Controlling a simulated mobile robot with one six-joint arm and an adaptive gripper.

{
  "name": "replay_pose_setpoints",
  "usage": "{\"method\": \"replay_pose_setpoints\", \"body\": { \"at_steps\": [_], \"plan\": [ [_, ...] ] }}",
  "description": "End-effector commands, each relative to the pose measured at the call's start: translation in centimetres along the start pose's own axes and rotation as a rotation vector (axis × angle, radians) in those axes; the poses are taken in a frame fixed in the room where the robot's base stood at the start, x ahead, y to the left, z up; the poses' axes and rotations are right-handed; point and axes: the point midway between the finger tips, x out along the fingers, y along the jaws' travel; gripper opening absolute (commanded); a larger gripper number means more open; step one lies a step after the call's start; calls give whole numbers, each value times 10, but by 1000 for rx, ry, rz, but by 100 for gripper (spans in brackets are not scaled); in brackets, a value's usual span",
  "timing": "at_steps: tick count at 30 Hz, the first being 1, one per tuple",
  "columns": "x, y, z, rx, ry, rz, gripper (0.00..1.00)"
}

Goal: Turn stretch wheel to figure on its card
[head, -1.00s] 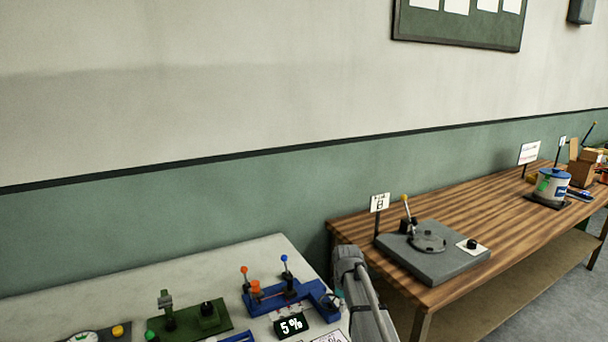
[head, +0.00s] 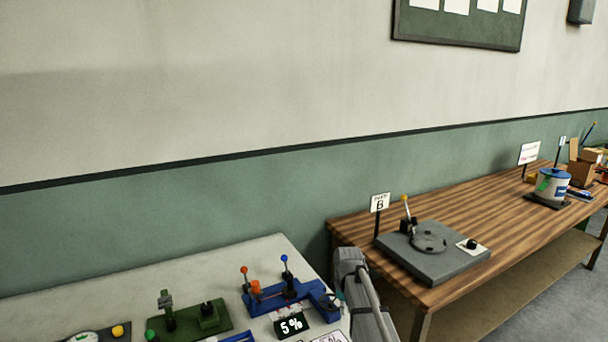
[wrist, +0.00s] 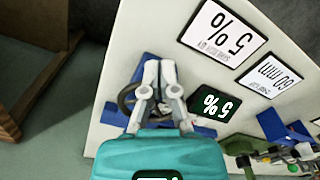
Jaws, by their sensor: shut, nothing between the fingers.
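The blue stretch unit (head: 270,300) stands on the pale table, and its dark wheel (head: 329,301) is at its right end. In the wrist view the wheel (wrist: 127,98) is a dark ring, partly hidden behind my gripper (wrist: 159,68). My gripper's grey fingers are together and empty, over or beside the wheel; I cannot tell whether they touch it. The black display (head: 291,325) reads 5 %, and it also shows in the wrist view (wrist: 215,103). A white card (wrist: 222,34) reads 5 %.
Another white card (wrist: 270,75) reads 60 mm. A green unit (head: 190,322) stands left of the blue one. A wooden bench (head: 470,220) to the right bears a grey plate (head: 440,265) with a lever and a sign B (head: 380,203).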

Motion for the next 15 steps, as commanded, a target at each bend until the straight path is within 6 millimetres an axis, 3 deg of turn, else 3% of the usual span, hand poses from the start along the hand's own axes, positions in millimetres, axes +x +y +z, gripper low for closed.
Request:
{"method": "replay_pose_setpoints", "body": {
  "at_steps": [7,15],
  "plan": [
    [-5,0,0,0,0,0,0],
    [-28,0,0,0,0,0,0]
  ]
}}
